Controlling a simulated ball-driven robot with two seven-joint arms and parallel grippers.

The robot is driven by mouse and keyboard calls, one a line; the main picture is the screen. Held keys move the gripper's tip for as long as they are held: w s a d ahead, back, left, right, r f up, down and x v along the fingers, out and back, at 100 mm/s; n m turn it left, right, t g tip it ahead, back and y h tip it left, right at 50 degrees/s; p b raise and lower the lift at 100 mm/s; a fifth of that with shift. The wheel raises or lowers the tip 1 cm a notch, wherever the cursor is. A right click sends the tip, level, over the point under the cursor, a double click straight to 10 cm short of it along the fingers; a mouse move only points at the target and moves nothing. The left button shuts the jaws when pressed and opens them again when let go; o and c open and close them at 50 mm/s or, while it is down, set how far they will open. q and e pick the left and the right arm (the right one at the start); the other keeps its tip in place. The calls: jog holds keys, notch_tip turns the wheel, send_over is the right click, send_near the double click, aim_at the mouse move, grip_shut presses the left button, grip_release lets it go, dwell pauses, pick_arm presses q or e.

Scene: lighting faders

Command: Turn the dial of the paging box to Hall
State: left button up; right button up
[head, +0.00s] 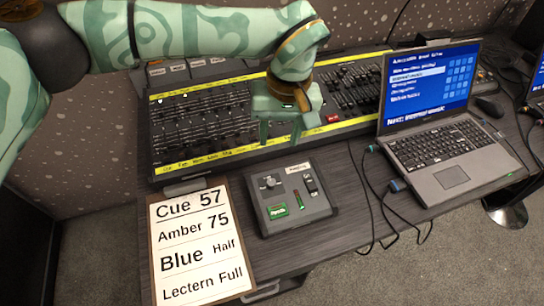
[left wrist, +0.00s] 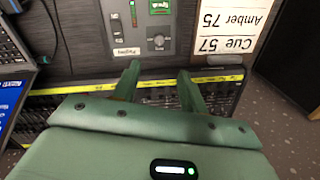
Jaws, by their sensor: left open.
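The paging box (head: 290,198) is a small grey box on the dark desk, in front of the fader board. Its round dial (head: 269,182) is at the box's upper left in the head view. The dial also shows in the left wrist view (left wrist: 158,41), but its setting is too small to read. The box has a green label, a slider and a switch. My left gripper (head: 281,140) is open and empty above the fader board, behind the box and apart from it. Its two fingers (left wrist: 160,85) point toward the box in the left wrist view. My right gripper is not in view.
The fader board (head: 205,125) with yellow strips spans the desk behind the box. A cue card (head: 200,245) lies left of the box.

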pick_arm(q)
jog(key=b, duration=0.2)
send_near(272, 182)
jog(key=f, duration=0.3)
jog(key=f+b, duration=0.1)
jog(key=f, duration=0.1)
jog(key=a+f, duration=0.1)
jog(key=f, duration=0.2)
jog(key=shift+w+f+b, duration=0.1)
jog(key=shift+f+b, duration=0.2)
jog(key=shift+b, duration=0.05)
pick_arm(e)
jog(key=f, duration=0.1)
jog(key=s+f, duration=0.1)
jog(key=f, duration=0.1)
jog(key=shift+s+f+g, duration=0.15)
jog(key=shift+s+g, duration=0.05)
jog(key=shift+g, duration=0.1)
pick_arm(q)
grip_shut()
